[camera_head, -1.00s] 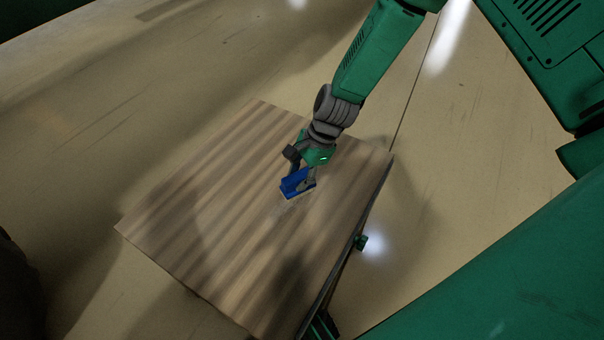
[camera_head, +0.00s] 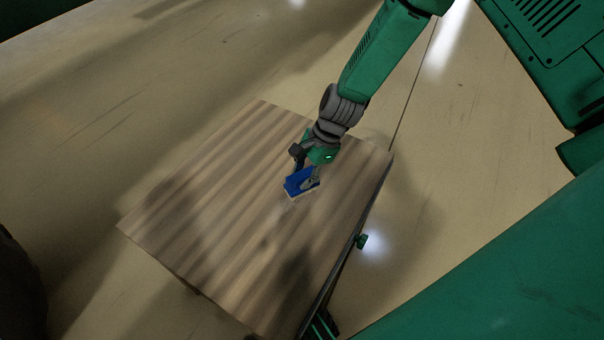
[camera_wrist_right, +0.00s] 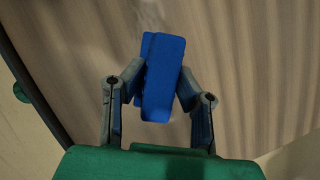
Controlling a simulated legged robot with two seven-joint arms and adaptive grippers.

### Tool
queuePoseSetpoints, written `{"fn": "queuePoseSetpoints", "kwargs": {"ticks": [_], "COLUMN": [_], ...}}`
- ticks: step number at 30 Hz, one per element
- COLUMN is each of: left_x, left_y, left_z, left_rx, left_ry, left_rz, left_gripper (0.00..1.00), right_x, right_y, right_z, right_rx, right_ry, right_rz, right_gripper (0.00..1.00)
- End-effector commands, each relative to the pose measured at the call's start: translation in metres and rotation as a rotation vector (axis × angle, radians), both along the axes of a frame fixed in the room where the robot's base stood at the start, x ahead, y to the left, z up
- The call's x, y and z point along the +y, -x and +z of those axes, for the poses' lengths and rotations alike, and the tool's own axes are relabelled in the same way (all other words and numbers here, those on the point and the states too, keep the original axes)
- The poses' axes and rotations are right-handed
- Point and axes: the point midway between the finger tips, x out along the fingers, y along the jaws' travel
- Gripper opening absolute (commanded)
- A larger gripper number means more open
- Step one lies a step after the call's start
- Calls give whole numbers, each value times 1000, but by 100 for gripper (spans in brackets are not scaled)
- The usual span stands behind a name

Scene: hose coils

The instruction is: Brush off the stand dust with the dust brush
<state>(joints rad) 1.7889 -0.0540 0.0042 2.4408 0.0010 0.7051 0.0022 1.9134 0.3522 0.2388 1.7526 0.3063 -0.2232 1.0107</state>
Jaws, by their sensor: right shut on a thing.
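The dust brush is a blue block (camera_head: 298,182) with a pale bristle edge along its underside. My right gripper (camera_head: 304,178) is shut on it, over the wooden top of the stand (camera_head: 215,200). In the right wrist view the blue brush (camera_wrist_right: 163,80) sits between the two fingers of the right gripper (camera_wrist_right: 160,85), slightly tilted. The bristles are hidden there. A faint pale patch of dust (camera_wrist_right: 150,14) shows on the wood beyond the brush in the wrist view. I cannot tell whether the bristles touch the wood.
The stand top is otherwise bare, with dark shadows across it. A small green knob (camera_head: 361,241) sticks out at its right edge. Tan floor (camera_head: 90,110) lies open around the stand.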

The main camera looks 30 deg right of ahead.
Motion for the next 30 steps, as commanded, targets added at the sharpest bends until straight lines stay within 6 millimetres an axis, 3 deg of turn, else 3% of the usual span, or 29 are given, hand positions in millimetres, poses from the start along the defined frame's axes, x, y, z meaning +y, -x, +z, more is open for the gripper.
{"fn": "queuePoseSetpoints", "kwargs": {"ticks": [11,30], "left_x": [0,0], "left_y": [0,0], "left_z": [4,13], "left_rx": [-1,0], "left_ry": [1,0], "left_rz": [-1,-1], "left_gripper": [40,40], "right_x": [4,66], "right_y": [0,1], "right_z": [1,1], "right_rx": [0,0], "right_ry": [2,2], "right_rz": [1,1], "right_gripper": [3,3]}}
